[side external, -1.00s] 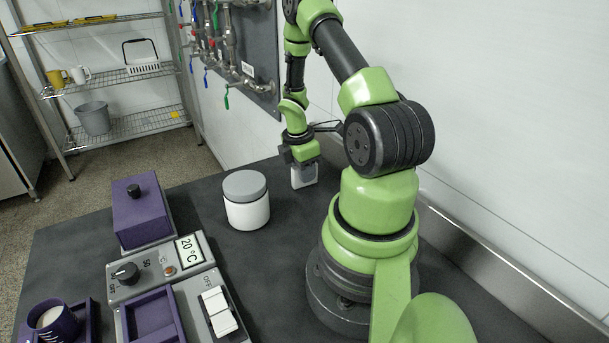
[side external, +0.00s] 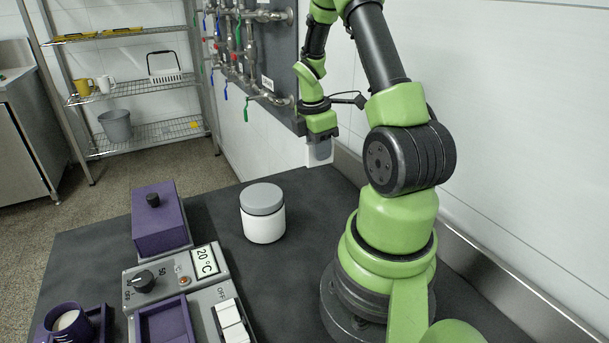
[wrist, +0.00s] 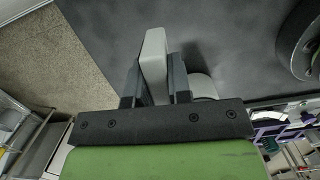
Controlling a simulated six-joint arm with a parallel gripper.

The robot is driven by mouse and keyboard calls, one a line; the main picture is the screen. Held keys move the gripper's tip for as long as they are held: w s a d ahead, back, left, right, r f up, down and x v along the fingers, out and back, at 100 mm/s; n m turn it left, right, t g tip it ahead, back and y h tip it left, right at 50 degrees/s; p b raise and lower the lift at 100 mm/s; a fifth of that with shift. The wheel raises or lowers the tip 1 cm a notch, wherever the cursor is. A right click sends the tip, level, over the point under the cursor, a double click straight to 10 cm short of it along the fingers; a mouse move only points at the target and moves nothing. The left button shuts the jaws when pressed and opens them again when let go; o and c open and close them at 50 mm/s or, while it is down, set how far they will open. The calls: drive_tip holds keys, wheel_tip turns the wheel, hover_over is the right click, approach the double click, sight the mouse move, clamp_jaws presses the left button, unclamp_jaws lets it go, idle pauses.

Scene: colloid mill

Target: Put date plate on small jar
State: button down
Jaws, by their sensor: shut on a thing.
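The date plate (side external: 318,158) is a small pale grey and white slab. My gripper (side external: 321,143) is shut on it, pointing down near the back edge of the table. In the wrist view the plate (wrist: 153,62) sits upright between the two dark fingers of my gripper (wrist: 156,85). The small jar (side external: 263,225) is white with a grey lid and stands upright on the table, left of and nearer the camera than my gripper. In the wrist view a white rounded part, seemingly the jar (wrist: 204,86), shows beside the right finger, mostly hidden.
A purple box with a black knob (side external: 160,222), a grey control panel (side external: 160,278) showing 20 °C, and a purple holder with a cup (side external: 66,323) stand at the left. A pipe panel (side external: 270,60) hangs on the wall behind. The dark table around the jar is clear.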

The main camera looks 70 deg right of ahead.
drive_tip(key=w+a+r, duration=0.6)
wheel_tip(320, 180, up, 3)
hover_over(264, 193)
drive_tip(key=shift+n, duration=0.4)
drive_tip(key=f, duration=0.9)
drive_tip(key=shift+w+a, duration=0.15)
drive_tip(key=shift+a, duration=0.1)
drive_tip(key=shift+f, duration=0.15)
drive_tip(key=shift+f, duration=0.15)
drive_tip(key=c, duration=1.1)
unclamp_jaws()
drive_tip(key=shift+o, duration=0.2)
